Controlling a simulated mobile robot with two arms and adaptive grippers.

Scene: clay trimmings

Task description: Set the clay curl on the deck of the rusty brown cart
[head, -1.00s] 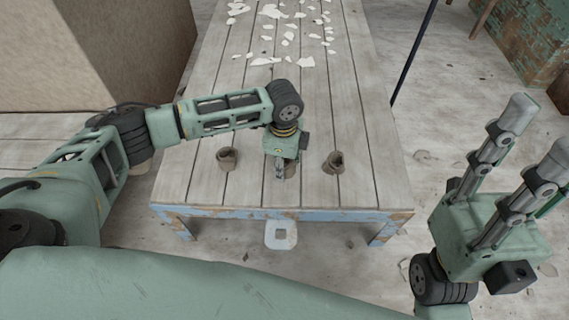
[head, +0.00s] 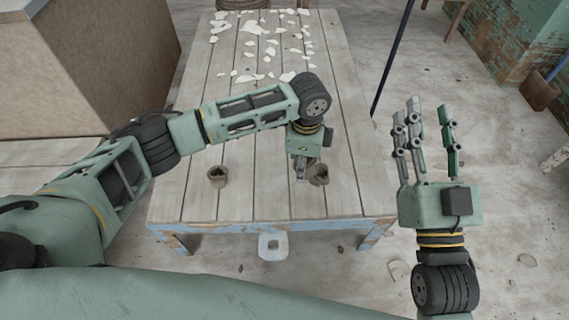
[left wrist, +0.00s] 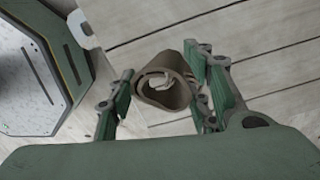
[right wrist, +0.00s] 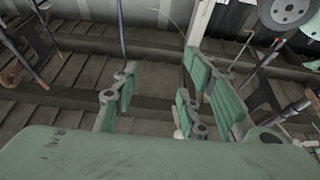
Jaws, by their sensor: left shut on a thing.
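A brown, hollow clay curl (left wrist: 165,82) is between the fingers of my left gripper (left wrist: 155,95) in the left wrist view. My left gripper (head: 301,172) is shut on it, low over the front part of the table. In the head view a brown curl (head: 319,175) shows just right of those fingers; I cannot tell whether it is the held one. Another brown curl (head: 217,176) stands on the table to the left, apart from the gripper. My right gripper (head: 425,112) is open and empty, right of the table. I cannot make out a rusty brown cart.
The grey plank table (head: 255,200) has a worn blue front edge. Many white flakes (head: 258,28) lie on its far part. A large brown box (head: 100,65) stands at the left. A dark pole (head: 392,60) rises beside the table's right edge. The floor at right has scattered chips.

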